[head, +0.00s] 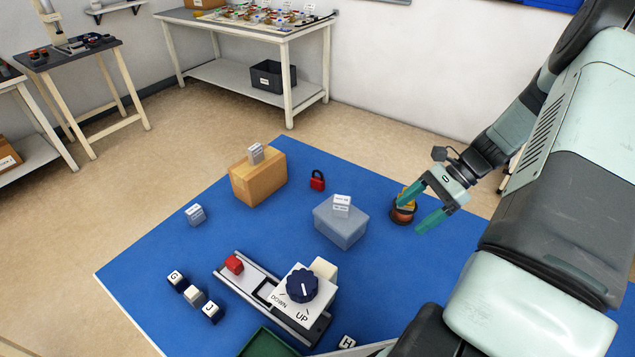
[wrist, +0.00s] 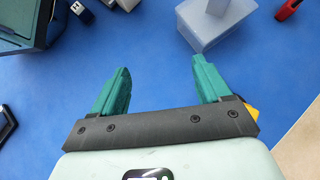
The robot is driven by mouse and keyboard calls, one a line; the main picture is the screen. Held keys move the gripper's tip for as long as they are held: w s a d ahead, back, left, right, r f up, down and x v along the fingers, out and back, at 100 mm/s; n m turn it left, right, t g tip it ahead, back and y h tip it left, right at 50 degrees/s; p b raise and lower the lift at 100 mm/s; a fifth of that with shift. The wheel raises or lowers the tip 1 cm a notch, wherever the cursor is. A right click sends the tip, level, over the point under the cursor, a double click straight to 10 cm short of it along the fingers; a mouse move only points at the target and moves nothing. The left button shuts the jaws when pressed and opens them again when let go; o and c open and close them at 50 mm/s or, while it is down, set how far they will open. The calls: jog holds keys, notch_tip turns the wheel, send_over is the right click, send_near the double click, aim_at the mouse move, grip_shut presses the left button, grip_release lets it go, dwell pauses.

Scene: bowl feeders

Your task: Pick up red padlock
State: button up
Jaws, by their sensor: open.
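The red padlock (head: 317,182) with a dark shackle stands on the blue mat (head: 270,335), between the wooden box and the translucent grey box. In the wrist view a red thing at the top right edge, partly cut off, looks like the padlock (wrist: 287,10). My gripper (head: 428,205) is open, above the right part of the mat, to the right of the padlock and apart from it. In the wrist view my gripper (wrist: 160,85) has its teal fingers spread with only blue mat between them.
A wooden box (head: 258,180) and a translucent box (head: 341,228) each carry a small labelled block. An orange and yellow item (head: 402,212) sits beside my gripper. A slider with a knob (head: 302,285), lettered cubes (head: 211,312) and a green tray (head: 268,343) occupy the front.

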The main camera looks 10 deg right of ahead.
notch_tip(320, 180, down, 5)
jog(key=s+a+n+g+h, duration=0.25)
jog(key=n+g+h, duration=0.45)
jog(key=n+h, duration=0.45)
jog(key=w+a+r+n+t+h, duration=0.2)
jog(key=w+r+n+t+h, duration=0.2)
jog(key=w+n+h, duration=0.4)
jog(key=w+a+r+n+t+h, duration=0.2)
jog(key=w+r+n+t+h, duration=0.15)
jog(key=w+n, duration=0.45)
jog(key=w+a+r+n+t, duration=0.4)
jog(key=a+n+t, duration=0.2)
jog(key=a+n, duration=0.15)
jog(key=w+a+r+n+t, duration=0.4)
jog(key=a+n+t, duration=0.25)
jog(key=a, duration=0.25)
send_near(318, 179)
jog(key=shift+n+g, duration=0.3)
jog(key=shift+n, duration=0.15)
jog(key=w+d+r, duration=0.2)
jog(key=r, duration=0.1)
jog(key=shift+w, duration=0.15)
jog(key=shift+a+f, duration=0.1)
jog(key=shift+f, duration=0.45)
jog(key=x, duration=0.4)
jog(key=shift+f, duration=0.4)
jog(key=shift+w+d, duration=0.25)
jog(key=shift+d, duration=0.2)
